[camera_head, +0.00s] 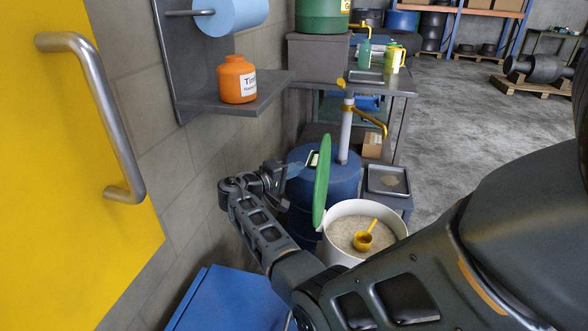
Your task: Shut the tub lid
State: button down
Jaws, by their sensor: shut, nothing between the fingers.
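The white tub (331,248) stands low in the middle of the view, its top open. Pale, grainy material (349,228) fills it, and a yellow scoop (364,240) lies on top. The green lid (322,180) stands about upright at the tub's left rim, edge-on to me. My gripper (294,170) is shut and empty, left of the lid near its upper part. Its tips point toward the lid; I cannot tell whether they touch it.
A blue barrel (345,183) with a hand pump (347,130) stands behind the lid. A blue cabinet (225,300) is at lower left. A shelf (235,104) with an orange tub (236,80) juts from the wall. A small tray (388,181) lies behind the tub. Open floor (450,110) is at right.

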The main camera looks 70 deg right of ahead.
aim_at(321, 168)
jog(key=shift+s, duration=0.1)
jog(key=s+p, duration=0.1)
jog(key=s, duration=0.1)
jog(key=s+r+m+t+p, duration=0.1)
jog(key=s, duration=0.1)
jog(key=s+m+y+p, duration=0.1)
jog(key=s, duration=0.2)
jog(key=shift+s+d+r+t, duration=0.1)
jog(key=shift+d+r+t, duration=0.2)
jog(key=s+d+f+m+t+y, duration=0.1)
jog(key=s+f+m+t, duration=0.25)
jog(key=s, duration=0.55)
jog(key=s+f+m+t+y, duration=0.15)
jog(key=s+f, duration=0.25)
jog(key=s, duration=0.5)
jog(key=s+d+f+m+t+b, duration=0.1)
jog(key=s+f+b, duration=0.3)
jog(key=f, duration=0.7)
jog(key=shift+s+f+m+t+b, duration=0.3)
jog(key=shift+s+m+t, duration=0.35)
jog(key=shift+s, duration=0.3)
jog(key=shift+f, duration=0.1)
